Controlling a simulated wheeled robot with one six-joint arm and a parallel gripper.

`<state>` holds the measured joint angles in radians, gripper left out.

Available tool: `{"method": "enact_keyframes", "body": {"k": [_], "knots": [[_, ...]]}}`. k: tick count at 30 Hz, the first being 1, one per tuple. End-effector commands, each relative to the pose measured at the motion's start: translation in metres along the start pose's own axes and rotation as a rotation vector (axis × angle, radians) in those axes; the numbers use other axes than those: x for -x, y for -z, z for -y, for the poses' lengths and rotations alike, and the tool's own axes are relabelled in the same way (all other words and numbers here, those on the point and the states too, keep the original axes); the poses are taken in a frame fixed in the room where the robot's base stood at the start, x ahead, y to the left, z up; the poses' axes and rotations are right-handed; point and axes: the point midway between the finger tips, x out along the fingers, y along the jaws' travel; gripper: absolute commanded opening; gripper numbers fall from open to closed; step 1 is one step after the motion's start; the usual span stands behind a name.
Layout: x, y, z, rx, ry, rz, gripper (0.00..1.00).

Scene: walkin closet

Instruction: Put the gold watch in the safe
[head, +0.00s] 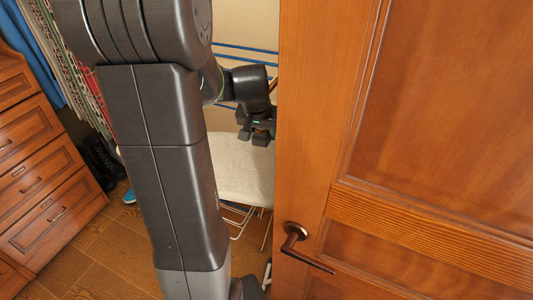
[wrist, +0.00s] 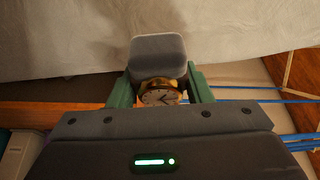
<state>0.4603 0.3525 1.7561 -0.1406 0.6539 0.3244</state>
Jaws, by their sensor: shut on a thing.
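The gold watch (wrist: 160,94), with a round white dial, shows in the wrist view between the two green fingers of my gripper (wrist: 161,80). My gripper is shut on it. A grey rounded block (wrist: 158,52) sits right beyond the watch; I cannot tell whether it is attached to it. In the head view my gripper (head: 260,130) is over the ironing board, partly hidden by the door's edge, and the watch cannot be made out there. I cannot identify the safe in either view.
A wooden door (head: 440,100) with a lever handle (head: 295,237) fills the right of the head view, close to my arm. An ironing board (head: 243,170) with a pale cover stands behind it. A drawer cabinet (head: 45,205), shoes (head: 103,160) and hanging clothes (head: 75,70) are at left.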

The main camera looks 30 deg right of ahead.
Motion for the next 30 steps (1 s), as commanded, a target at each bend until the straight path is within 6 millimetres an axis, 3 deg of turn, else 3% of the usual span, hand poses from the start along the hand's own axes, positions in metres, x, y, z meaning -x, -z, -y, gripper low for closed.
{"method": "enact_keyframes", "body": {"k": [6, 17, 30], "knots": [[-0.037, -0.017, 0.0, 0.001, -0.001, 0.005, 0.2], [-0.076, -0.032, 0.0, 0.001, -0.001, 0.003, 0.2], [-0.084, -0.035, 0.0, 0.0, 0.0, -0.001, 0.2]]}}
